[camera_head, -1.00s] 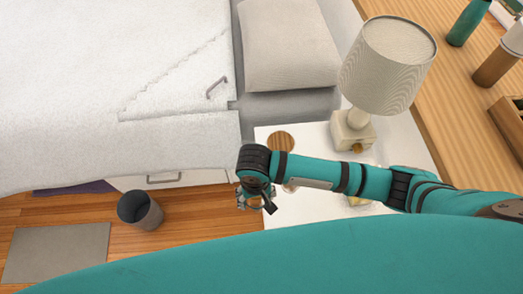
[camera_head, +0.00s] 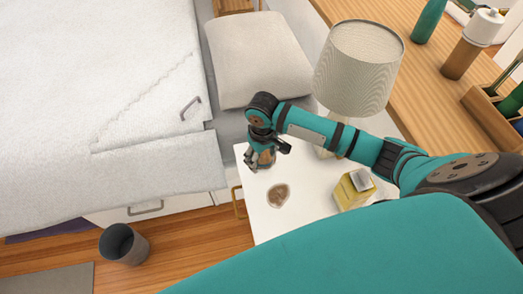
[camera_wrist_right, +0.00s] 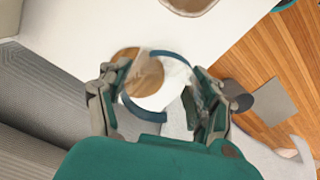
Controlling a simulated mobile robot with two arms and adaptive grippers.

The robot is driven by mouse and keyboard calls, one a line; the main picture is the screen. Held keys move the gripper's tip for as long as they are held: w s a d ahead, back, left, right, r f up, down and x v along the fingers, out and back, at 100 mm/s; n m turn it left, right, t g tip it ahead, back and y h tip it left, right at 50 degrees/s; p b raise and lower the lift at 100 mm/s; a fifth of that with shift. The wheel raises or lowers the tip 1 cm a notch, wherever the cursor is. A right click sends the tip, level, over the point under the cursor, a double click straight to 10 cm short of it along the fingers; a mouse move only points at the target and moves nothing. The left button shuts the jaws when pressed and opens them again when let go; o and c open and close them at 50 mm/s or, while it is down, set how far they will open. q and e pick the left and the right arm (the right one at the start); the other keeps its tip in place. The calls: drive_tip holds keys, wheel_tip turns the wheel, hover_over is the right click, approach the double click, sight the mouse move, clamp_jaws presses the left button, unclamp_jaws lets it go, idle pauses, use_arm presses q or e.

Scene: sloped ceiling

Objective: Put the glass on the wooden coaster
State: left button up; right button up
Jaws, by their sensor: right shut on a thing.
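My right gripper (camera_head: 264,155) is over the back left part of the white nightstand. In the right wrist view the gripper (camera_wrist_right: 158,88) is shut on a clear glass (camera_wrist_right: 165,100) with a blue rim, held between its two fingers. The round wooden coaster (camera_head: 267,158) lies on the nightstand, partly hidden by the gripper in the head view. In the wrist view the coaster (camera_wrist_right: 127,54) shows beside and through the glass, overlapping its upper left part. I cannot tell the height of the glass above the nightstand. My left gripper is out of view.
The nightstand (camera_head: 305,203) also holds a small brown dish (camera_head: 278,196), a yellow box (camera_head: 354,189) and a lamp (camera_head: 360,68). The bed (camera_head: 110,90) is at left. A grey bin (camera_head: 123,245) stands on the floor.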

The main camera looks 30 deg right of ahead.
drive_tip(key=w, duration=0.1)
drive_tip(key=w+d, duration=0.2)
drive_tip(key=w, duration=0.1)
drive_tip(key=shift+w+f, duration=0.1)
drive_tip(key=shift+f, duration=0.15)
drive_tip(key=shift+w+d+f+b, duration=0.1)
drive_tip(key=shift+f+b, duration=0.05)
drive_tip(key=shift+f, duration=0.75)
drive_tip(key=shift+w+d+f+b, duration=0.1)
drive_tip(key=shift+f+b, duration=0.05)
drive_tip(key=shift+f, duration=0.7)
drive_tip(key=shift+f, duration=0.15)
drive_tip(key=o, duration=1.4)
wheel_tip(320, 180, up, 12)
drive_tip(key=shift+a+r+p, duration=0.1)
drive_tip(key=shift+r+p, duration=0.05)
drive_tip(key=shift+p, duration=0.5)
